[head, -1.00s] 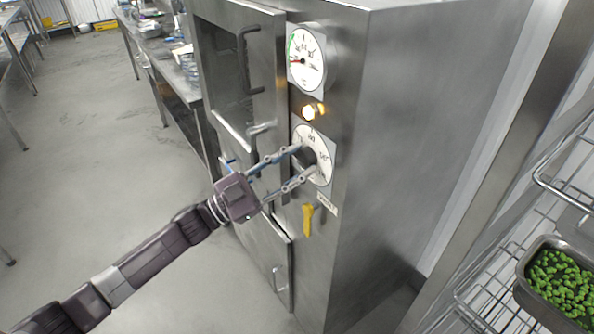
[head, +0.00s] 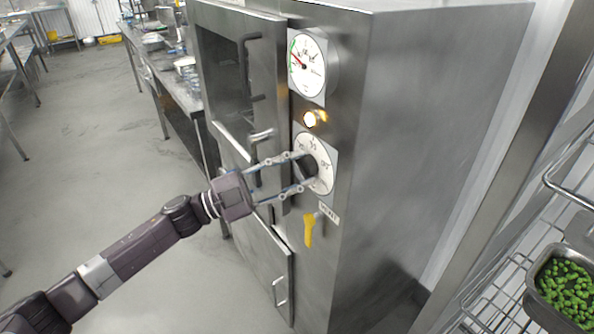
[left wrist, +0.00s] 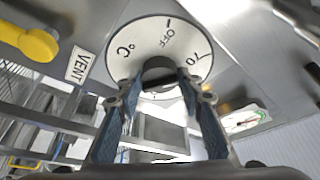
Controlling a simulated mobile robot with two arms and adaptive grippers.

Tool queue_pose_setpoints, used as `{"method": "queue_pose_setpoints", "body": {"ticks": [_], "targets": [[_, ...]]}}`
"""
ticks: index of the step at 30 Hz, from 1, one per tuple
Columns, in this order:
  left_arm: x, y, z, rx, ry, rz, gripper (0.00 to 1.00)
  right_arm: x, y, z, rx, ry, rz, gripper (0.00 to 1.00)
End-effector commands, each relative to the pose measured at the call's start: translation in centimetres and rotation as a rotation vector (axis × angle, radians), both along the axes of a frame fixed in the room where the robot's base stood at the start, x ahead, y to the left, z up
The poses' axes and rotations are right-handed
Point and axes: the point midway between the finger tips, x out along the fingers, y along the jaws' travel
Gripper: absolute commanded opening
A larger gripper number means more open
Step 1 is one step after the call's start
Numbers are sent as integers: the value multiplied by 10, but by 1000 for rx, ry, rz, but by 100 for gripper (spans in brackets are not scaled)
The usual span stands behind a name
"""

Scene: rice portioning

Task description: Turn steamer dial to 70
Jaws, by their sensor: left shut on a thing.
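The steamer (head: 400,140) is a tall steel cabinet in the middle of the head view. My left gripper (head: 306,175) is shut on the knob, with one finger on each side. In the left wrist view the dial (left wrist: 140,55) shows "OFF" and "°C", and the fingers (left wrist: 156,85) flank the dark knob (left wrist: 158,68). My right gripper is not in view.
A round gauge (head: 307,64) with a red needle sits above the lamp. A yellow vent handle (head: 309,228) hangs below the dial, close to my gripper. A wire rack with a pan of green peas (head: 565,285) stands at right. Open floor lies at left.

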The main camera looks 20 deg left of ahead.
Motion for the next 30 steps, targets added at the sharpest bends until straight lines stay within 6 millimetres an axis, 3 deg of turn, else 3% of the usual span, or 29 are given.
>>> {"method": "queue_pose_setpoints", "body": {"ticks": [5,6,10,22,30], "targets": [[0,0,-1,1,1,-1,10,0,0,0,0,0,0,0],[-1,0,-1,0,2,-1,37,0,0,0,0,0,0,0],[0,0,-1,0,2,-1,51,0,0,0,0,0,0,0],[-4,6,-3,0,5,1,51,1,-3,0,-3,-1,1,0],[-31,44,-17,2,8,1,51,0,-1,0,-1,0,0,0]]}}
